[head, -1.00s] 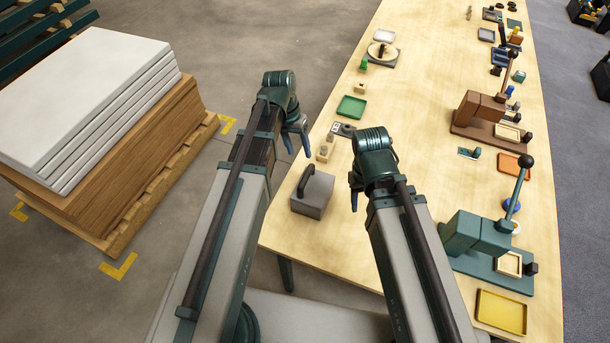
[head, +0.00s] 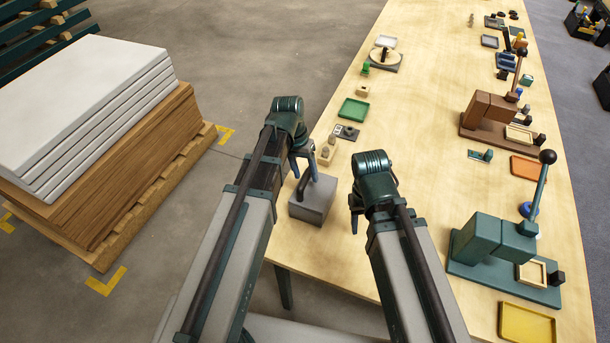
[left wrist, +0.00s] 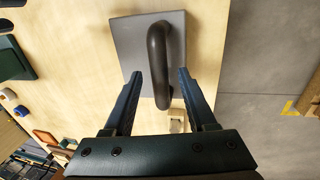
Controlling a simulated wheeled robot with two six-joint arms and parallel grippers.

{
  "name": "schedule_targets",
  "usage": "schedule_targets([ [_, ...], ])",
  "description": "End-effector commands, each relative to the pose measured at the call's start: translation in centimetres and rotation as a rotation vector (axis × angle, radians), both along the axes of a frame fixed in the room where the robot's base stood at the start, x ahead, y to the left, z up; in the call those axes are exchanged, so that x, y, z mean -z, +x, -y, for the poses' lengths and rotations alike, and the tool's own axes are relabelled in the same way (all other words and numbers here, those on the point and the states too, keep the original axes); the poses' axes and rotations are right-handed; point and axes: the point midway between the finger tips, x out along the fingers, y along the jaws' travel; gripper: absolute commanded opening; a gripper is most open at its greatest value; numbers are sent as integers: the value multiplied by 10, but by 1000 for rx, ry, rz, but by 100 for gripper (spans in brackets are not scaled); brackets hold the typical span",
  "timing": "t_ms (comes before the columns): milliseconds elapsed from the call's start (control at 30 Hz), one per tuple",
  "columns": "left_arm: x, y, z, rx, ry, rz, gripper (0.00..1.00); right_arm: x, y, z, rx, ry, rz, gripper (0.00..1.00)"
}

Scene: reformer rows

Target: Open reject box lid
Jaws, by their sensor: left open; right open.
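The reject box appears to be the grey box (head: 315,204) with a dark arched handle on its lid, near the table's left edge. Its lid (left wrist: 126,40) looks shut, and the handle (left wrist: 157,62) shows in the left wrist view. My left gripper (head: 305,168) is open over the box. In the left wrist view its fingers (left wrist: 159,90) stand on either side of the near part of the handle, with a gap to each side; whether they are at its height I cannot tell. My right gripper (head: 355,213) is open and empty, to the right of the box above the table.
Small wooden blocks (head: 327,150) stand just behind the box, with a green tray (head: 354,110) beyond. A teal lever press (head: 497,245) and a yellow tray (head: 527,322) stand at the right. The middle of the table (head: 425,180) is clear.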

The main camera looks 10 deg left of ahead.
Motion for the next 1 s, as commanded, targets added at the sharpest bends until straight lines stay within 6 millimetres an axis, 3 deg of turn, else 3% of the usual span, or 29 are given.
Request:
schedule_targets([
  [133, -1, 0, 0, 0, 0, 0, 55, -1, 0, 0, 0, 0, 0, 50],
  [433, -1, 0, 0, 0, 0, 0, 1, -1, 0, 0, 0, 0, 0, 50],
  [1000, -1, 0, 0, 0, 0, 0, 0, -1, 0, 0, 0, 0, 0, 50],
])
